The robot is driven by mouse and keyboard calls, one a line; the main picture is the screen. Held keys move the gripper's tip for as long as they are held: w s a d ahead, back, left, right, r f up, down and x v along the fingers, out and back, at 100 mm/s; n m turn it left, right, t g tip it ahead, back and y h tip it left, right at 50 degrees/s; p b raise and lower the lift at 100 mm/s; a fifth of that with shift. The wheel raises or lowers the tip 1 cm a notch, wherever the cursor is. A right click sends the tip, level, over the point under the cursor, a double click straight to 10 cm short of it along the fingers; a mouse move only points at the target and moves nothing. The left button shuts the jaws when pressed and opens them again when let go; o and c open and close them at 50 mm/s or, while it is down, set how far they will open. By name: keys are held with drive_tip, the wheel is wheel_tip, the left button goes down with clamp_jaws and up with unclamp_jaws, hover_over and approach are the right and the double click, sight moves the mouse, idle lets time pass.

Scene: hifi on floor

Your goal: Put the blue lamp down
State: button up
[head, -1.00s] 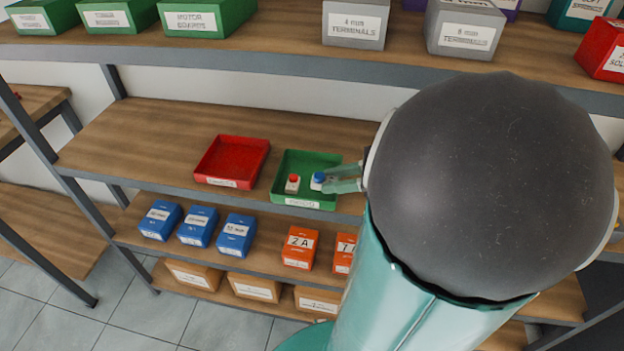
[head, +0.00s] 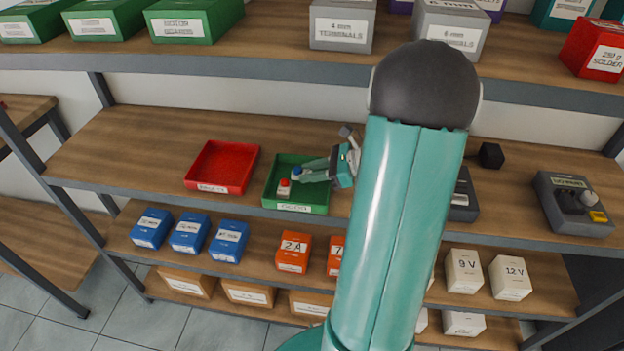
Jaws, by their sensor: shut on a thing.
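The blue lamp (head: 297,170) has a blue cap and a pale body that is mostly hidden by my fingers. It is inside the outline of the green tray (head: 300,208) labelled GOOD. I cannot tell whether its base touches the tray floor. My gripper (head: 300,174) reaches in from the right, low over the tray, and is shut on the blue lamp. A red-capped lamp (head: 284,187) stands in the tray's left part, just in front of the blue one.
A red tray (head: 222,167) stands empty to the left on the same shelf (head: 120,150). A grey box with knobs (head: 573,204) is at the far right. Green boxes (head: 195,18) and grey boxes (head: 342,24) line the shelf above; blue boxes (head: 190,232) are below.

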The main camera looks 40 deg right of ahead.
wheel_tip(320, 180, down, 3)
drive_tip(key=shift+r, duration=0.1)
drive_tip(key=shift+s+f, duration=0.1)
drive_tip(key=shift+f, duration=0.1)
